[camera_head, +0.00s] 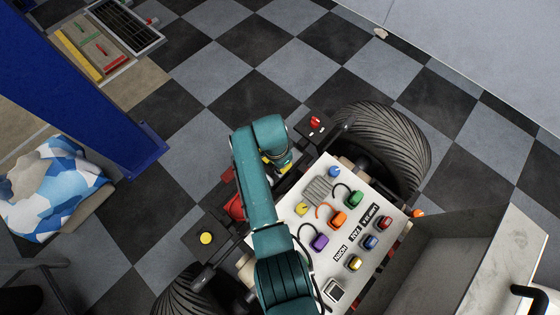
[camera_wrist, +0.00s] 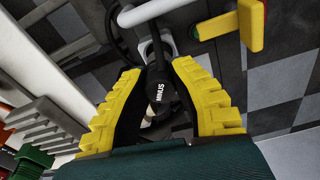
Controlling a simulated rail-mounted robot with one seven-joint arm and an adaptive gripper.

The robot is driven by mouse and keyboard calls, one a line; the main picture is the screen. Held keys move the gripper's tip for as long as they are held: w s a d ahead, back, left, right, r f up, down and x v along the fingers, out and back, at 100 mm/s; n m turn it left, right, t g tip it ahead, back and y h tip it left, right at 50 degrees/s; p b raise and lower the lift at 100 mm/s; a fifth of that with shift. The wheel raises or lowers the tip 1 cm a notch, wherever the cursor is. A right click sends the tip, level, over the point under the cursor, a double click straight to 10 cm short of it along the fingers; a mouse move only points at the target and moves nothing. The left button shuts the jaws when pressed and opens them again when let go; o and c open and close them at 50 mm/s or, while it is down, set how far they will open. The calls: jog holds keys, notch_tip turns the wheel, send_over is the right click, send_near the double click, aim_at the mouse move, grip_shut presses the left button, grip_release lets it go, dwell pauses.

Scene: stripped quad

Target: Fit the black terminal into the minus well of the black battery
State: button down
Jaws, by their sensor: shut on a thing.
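My gripper (camera_wrist: 160,115) has its two yellow ribbed fingers on either side of the black terminal (camera_wrist: 158,92), which carries a white "MINUS" label, and is shut on it. A black cable runs up from the terminal in the wrist view. In the head view my gripper (camera_head: 284,165) is at the far edge of the white panel, and my arm largely covers it. The terminal cannot be made out there. I cannot identify the black battery or its minus well for certain in either view.
The white panel (camera_head: 288,218) holds several coloured plugs with cables, close right of my arm. Dark boxes with a red knob (camera_head: 316,122) and a yellow knob (camera_head: 206,238) flank the arm. A light tube (camera_wrist: 150,12) crosses above the terminal. A large tyre (camera_head: 395,145) stands right.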

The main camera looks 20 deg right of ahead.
jog(key=shift+f+b, duration=0.9)
jog(key=shift+f, duration=0.6)
jog(key=c, duration=1)
grip_release()
jog(key=r, duration=0.8)
jog(key=a+r, duration=0.1)
jog(key=r, duration=0.3)
jog(key=shift+s+a, duration=0.1)
